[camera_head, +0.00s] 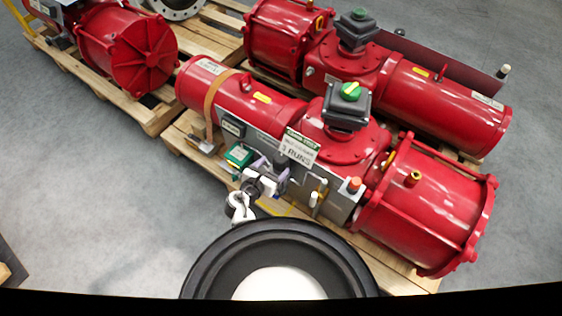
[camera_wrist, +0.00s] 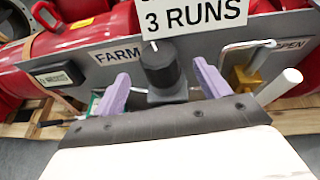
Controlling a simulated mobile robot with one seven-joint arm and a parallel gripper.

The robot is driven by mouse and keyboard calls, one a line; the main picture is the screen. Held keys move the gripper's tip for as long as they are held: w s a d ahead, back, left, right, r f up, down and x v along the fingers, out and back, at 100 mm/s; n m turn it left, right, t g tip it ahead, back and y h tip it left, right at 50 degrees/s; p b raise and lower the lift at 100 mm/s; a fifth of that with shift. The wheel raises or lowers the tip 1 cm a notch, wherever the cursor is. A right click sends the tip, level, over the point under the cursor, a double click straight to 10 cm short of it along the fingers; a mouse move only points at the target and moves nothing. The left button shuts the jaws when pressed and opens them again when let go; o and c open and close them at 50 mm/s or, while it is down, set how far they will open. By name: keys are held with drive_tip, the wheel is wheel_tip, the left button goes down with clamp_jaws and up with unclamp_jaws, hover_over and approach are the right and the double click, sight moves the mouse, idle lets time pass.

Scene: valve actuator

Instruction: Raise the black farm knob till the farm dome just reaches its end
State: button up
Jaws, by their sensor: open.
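The black knob (camera_wrist: 163,68) stands on the grey panel, right of the FARM label (camera_wrist: 117,54), with a small white mark near its top. My gripper (camera_wrist: 161,72) is open, its two purple fingers left and right of the knob in the wrist view. A gap shows on each side, so neither finger appears to touch it. In the head view my gripper (camera_head: 271,168) is at the panel front, below the "3 RUNS" sign (camera_head: 299,147). A domed green-and-yellow indicator (camera_head: 350,91) tops the black box on the near actuator; I cannot tell whether this is the farm dome.
Right of the knob are a bent metal tube (camera_wrist: 248,45), a brass fitting (camera_wrist: 243,78) and a pale rod (camera_wrist: 279,88). A green box (camera_head: 238,155) sits left of my gripper. Red actuators rest on wooden pallets. The grey floor (camera_head: 95,185) at left is clear.

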drive_tip(key=b+x, duration=0.2)
drive_tip(key=x, duration=0.3)
drive_tip(key=shift+w+d+f+b, duration=0.1)
drive_tip(key=shift+w+f+b, duration=0.15)
drive_tip(key=shift+w+b, duration=0.15)
drive_tip(key=shift+w+d, duration=0.25)
drive_tip(key=shift+w, duration=0.1)
drive_tip(key=c, duration=1)
drive_tip(key=shift+m+g+h, duration=0.4)
drive_tip(key=shift+m+h, duration=0.2)
drive_tip(key=shift+m, duration=0.2)
drive_tip(key=o, duration=1)
